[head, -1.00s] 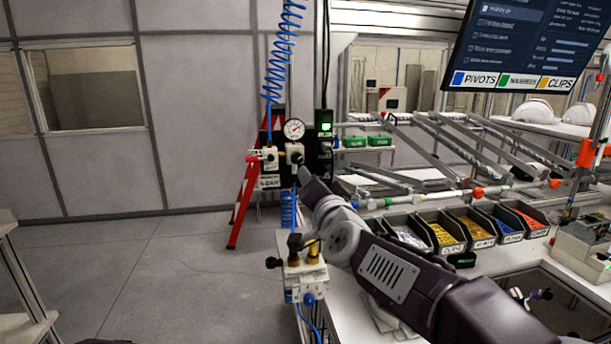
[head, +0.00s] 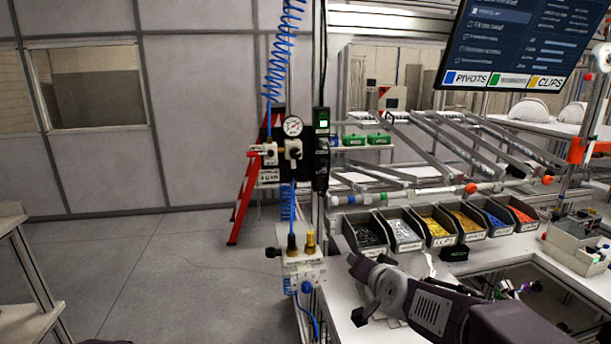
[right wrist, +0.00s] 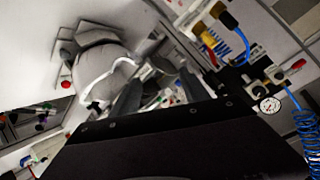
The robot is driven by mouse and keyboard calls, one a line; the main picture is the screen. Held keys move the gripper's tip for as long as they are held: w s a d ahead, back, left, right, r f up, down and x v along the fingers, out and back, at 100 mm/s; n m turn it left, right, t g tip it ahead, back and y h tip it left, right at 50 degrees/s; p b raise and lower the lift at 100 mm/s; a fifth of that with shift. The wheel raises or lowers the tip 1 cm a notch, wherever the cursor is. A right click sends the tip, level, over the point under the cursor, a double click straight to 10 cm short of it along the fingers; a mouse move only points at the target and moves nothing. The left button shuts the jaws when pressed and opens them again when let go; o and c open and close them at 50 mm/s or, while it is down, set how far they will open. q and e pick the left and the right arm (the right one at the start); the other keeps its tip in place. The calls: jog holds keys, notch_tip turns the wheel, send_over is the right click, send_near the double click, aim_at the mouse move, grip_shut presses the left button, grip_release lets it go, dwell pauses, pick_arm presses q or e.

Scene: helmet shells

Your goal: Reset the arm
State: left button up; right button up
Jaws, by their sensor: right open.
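My right arm (head: 430,308) comes in from the lower right of the head view, low over the white workbench. Its end hangs beside the bench's left part, and I cannot make out the fingertips clearly there. In the right wrist view my right gripper (right wrist: 158,82) is open, with its two dark fingers apart and nothing seen held between them. A pale rounded object (right wrist: 98,66) with a white strap or cable lies beyond the fingers; I cannot tell what it is. My left gripper is not in view.
Several part bins (head: 407,233) line the back of the workbench (head: 345,330). At the bench's left edge stands a valve block (head: 303,270) with brass fittings. A pressure gauge (head: 292,126), coiled blue hose (head: 284,60) and red ladder (head: 243,198) are behind. Floor at left is clear.

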jog(key=s+d+f+n+g, duration=0.2)
jog(key=s+f+g, duration=0.3)
jog(key=s+f, duration=0.5)
jog(key=s+d+f+n+g, duration=0.1)
jog(key=s+f+n+g, duration=0.2)
jog(key=s+f+g, duration=0.3)
jog(key=s+f, duration=0.5)
jog(key=s, duration=0.4)
jog(key=shift+s+d+f+h, duration=0.25)
jog(key=shift+s+d+h, duration=0.05)
jog(key=shift+s+d, duration=0.1)
jog(key=shift+a, duration=0.1)
